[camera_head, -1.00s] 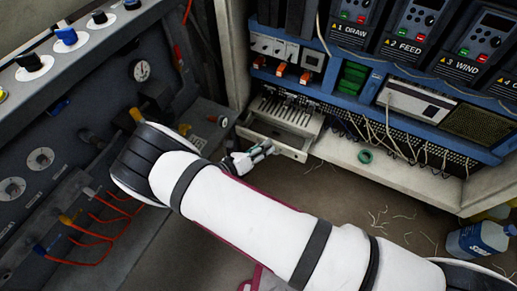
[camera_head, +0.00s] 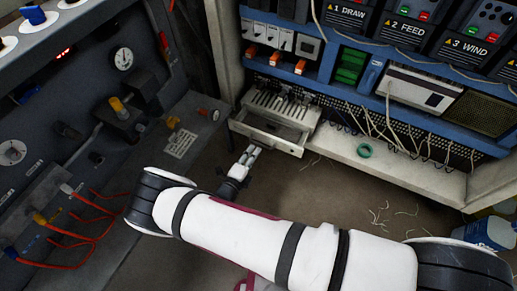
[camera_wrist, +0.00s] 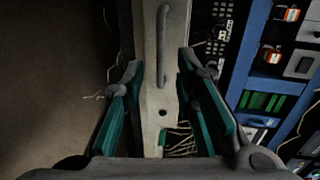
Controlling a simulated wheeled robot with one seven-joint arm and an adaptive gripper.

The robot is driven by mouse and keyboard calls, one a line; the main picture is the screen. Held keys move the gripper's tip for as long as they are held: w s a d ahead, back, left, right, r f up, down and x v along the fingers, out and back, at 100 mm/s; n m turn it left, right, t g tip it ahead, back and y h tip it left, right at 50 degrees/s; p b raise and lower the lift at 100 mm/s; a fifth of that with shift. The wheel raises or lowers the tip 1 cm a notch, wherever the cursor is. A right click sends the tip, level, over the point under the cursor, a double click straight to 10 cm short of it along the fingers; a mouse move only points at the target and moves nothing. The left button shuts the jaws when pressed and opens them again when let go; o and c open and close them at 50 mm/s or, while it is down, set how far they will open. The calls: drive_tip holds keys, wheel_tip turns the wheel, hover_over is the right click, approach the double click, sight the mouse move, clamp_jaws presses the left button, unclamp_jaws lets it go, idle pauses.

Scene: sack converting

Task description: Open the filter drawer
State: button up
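The filter drawer (camera_head: 266,137) is a pale metal drawer low at the left end of the cabinet. It stands out from the cabinet, with its open top showing in the head view. My gripper (camera_head: 252,152) is just in front of the drawer front, low and left of its middle. In the wrist view the pale drawer front (camera_wrist: 150,75) runs upright, with a grey bar handle (camera_wrist: 163,45) on it. My gripper (camera_wrist: 160,112) is open, its teal-padded fingers apart on either side of the front in the picture. The handle lies beyond the fingertips, and no grip on it shows.
The cabinet's pale bottom ledge (camera_head: 400,176) holds a green ring (camera_head: 364,150) and loose wires. A blue bottle (camera_head: 487,233) stands at the right. A dark machine panel (camera_head: 70,120) with gauges and orange hoses flanks the left.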

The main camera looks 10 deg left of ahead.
drive_tip(key=shift+b+x, duration=0.8)
drive_tip(key=shift+x, duration=1.95)
drive_tip(key=shift+c, duration=0.4)
clamp_jaws()
